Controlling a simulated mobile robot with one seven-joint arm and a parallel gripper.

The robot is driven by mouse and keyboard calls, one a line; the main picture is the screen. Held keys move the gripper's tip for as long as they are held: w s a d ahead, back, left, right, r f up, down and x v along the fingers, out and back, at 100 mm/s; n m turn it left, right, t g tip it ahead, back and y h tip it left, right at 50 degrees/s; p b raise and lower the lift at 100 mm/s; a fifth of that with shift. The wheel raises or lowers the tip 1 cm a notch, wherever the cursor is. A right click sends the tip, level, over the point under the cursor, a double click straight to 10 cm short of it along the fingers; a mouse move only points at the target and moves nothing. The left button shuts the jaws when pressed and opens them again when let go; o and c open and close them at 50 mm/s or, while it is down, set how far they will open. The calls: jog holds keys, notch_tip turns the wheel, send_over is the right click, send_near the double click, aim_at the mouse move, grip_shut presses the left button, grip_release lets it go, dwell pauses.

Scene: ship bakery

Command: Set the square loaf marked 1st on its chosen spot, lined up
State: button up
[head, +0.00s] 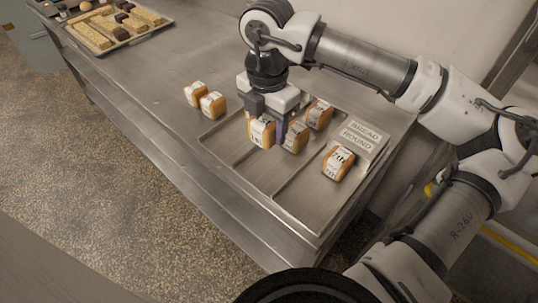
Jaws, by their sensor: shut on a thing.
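My gripper (268,122) points down over the metal tray (239,158) and is shut on a square orange-brown loaf (262,133) with a white label. The label is too small and partly covered to read surely as 1st. The fingers cover part of the loaf's sides. I cannot tell whether its base touches the tray. Another labelled loaf (294,138) stands close to its right, and a further loaf (319,115) is behind that one.
A loaf marked 7th (339,163) stands on the tray's right part, before signs reading AHEAD and ROUND (361,136). Two loaves (212,105) stand on the counter left of the tray. A pastry tray (117,36) lies far left. The tray's front left is bare.

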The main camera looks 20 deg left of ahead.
aim_at(268, 168)
notch_tip(268, 168, down, 11)
jog(key=shift+r+p, duration=0.1)
jog(key=shift+p, duration=0.8)
jog(key=o, duration=1)
notch_tip(268, 168, up, 12)
jog(key=b, duration=0.3)
